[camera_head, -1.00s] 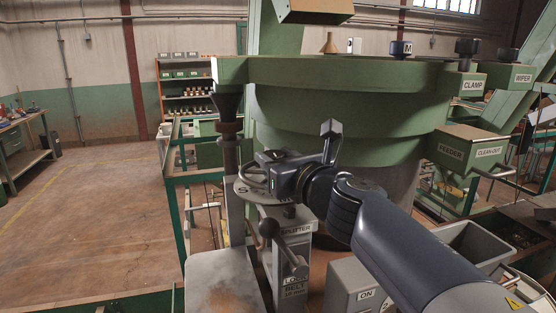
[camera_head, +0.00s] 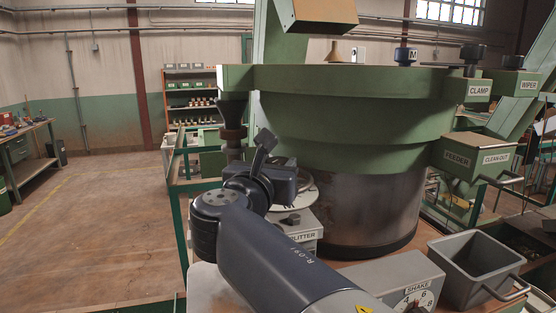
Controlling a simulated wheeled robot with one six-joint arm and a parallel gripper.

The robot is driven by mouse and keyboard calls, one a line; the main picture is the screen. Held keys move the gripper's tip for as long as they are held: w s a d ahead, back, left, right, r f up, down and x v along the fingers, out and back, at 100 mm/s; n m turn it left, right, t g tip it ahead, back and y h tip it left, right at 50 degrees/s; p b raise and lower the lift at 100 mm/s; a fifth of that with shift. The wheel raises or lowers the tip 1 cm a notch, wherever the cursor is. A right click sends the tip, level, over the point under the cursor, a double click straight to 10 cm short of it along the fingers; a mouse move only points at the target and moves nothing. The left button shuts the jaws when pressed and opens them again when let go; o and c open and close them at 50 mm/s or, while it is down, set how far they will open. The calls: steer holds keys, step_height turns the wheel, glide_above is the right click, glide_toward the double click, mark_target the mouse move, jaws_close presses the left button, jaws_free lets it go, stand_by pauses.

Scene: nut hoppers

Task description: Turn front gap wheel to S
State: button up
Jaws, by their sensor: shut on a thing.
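The front gap wheel, which I take to be at the round pale lettered plate (camera_head: 309,193) above the splitter post, is mostly hidden behind my gripper and wrist. One dark letter shows on the plate, too covered to read surely. My gripper (camera_head: 286,180) is at the plate's left side, shut, its fingertips hidden behind its own body. It appears to hold the wheel's rim or handle, though the contact is out of sight. The splitter sign (camera_head: 303,237) shows partly below the plate, cut off by my arm. I cannot tell which letter the wheel stands at.
A large green and steel hopper bowl (camera_head: 350,130) stands just behind the wheel. A dark funnel spout (camera_head: 233,115) is close at left. A shake dial box (camera_head: 395,280) and a grey bin (camera_head: 478,262) stand at right. The left floor is open.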

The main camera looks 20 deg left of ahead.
steer(key=shift+a+r+m+h+p, duration=0.2)
steer(key=shift+m+h+p, duration=0.3)
steer(key=shift+h, duration=0.3)
steer(key=m+h, duration=0.1)
steer(key=h, duration=0.1)
steer(key=shift+a+f+m+h, duration=0.1)
steer(key=shift+f+m+h, duration=0.1)
steer(key=shift+m+h, duration=0.2)
steer(key=shift+a+m+g+h, duration=0.1)
steer(key=shift+m+g+h, duration=0.5)
steer(key=shift+m+h, duration=1.4)
steer(key=shift+r+h, duration=0.1)
steer(key=shift+h, duration=0.6)
steer(key=o, duration=1)
steer(key=shift+c, duration=0.2)
